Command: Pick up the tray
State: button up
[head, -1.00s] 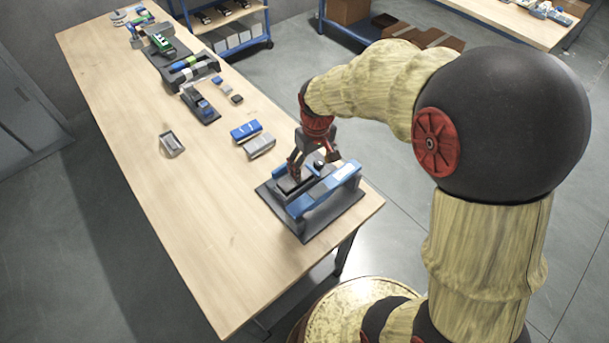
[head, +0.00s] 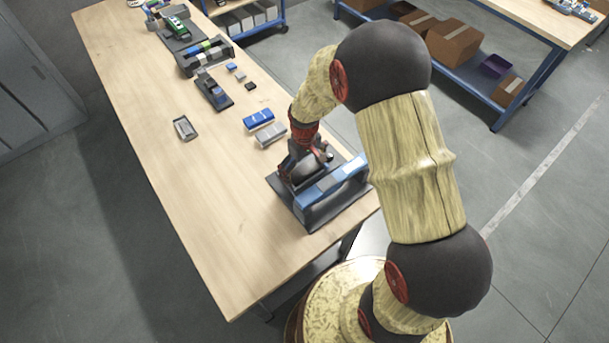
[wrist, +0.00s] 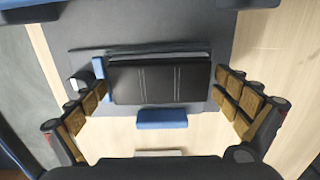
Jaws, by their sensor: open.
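A black, flat, ribbed piece that may be the tray (wrist: 160,83) lies on a dark grey base plate (wrist: 203,35) in the wrist view. My gripper (wrist: 162,98) is open, its two padded fingers apart to the left and right of the black piece, with visible gaps. In the head view my gripper (head: 303,172) is low over the base plate (head: 322,217) at the table's near end and hides most of the black piece. A small grey open tray-like holder (head: 184,128) lies apart, farther left on the table.
A blue-and-grey bar (head: 330,187) runs along the base plate beside my gripper. Blue blocks (wrist: 162,119) sit close to the black piece. A blue box (head: 258,119) and a grey box (head: 270,135) lie behind. The left table surface (head: 215,215) is clear.

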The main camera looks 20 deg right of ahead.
jog(key=shift+f, duration=0.4)
jog(key=shift+c, duration=0.9)
jog(key=c, duration=1.1)
